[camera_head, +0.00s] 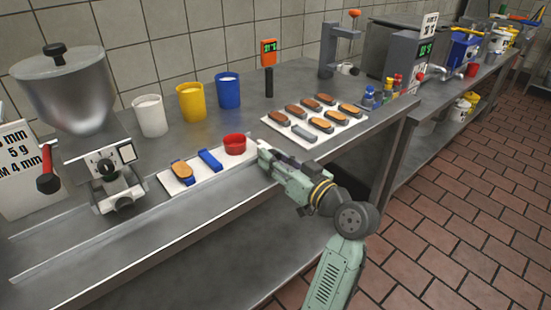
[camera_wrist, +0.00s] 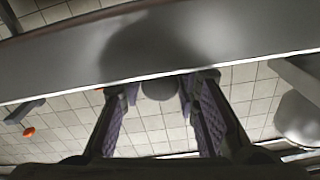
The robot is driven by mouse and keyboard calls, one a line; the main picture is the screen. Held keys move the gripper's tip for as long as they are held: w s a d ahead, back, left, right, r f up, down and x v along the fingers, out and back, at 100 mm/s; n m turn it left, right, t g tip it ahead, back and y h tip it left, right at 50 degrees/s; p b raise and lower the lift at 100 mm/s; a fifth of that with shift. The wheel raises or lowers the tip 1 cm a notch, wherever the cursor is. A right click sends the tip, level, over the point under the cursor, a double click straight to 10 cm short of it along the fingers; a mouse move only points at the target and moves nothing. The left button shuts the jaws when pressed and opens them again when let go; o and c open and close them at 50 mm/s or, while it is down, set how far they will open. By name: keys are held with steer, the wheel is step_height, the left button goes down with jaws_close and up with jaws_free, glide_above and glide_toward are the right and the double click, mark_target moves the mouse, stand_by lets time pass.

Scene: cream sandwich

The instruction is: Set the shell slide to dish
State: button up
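A white board (camera_head: 202,177) lies on the steel counter at the centre left. On it, from left to right, are a brown sandwich shell (camera_head: 182,170) on a blue base, a blue block (camera_head: 210,160) and a red round dish (camera_head: 235,144). Which of these parts is the shell slide I cannot tell for sure. My gripper (camera_head: 264,158) is just right of the board's right end, close to the red dish. The board and dish cannot be made out there.
White (camera_head: 150,116), yellow (camera_head: 192,102) and blue (camera_head: 228,91) cups stand behind the board. A white tray (camera_head: 340,130) of several shells lies to the right. The counter's front strip is clear.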

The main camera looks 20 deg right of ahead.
jaws_close()
steer(key=shift+a, duration=0.15)
stand_by(0.4)
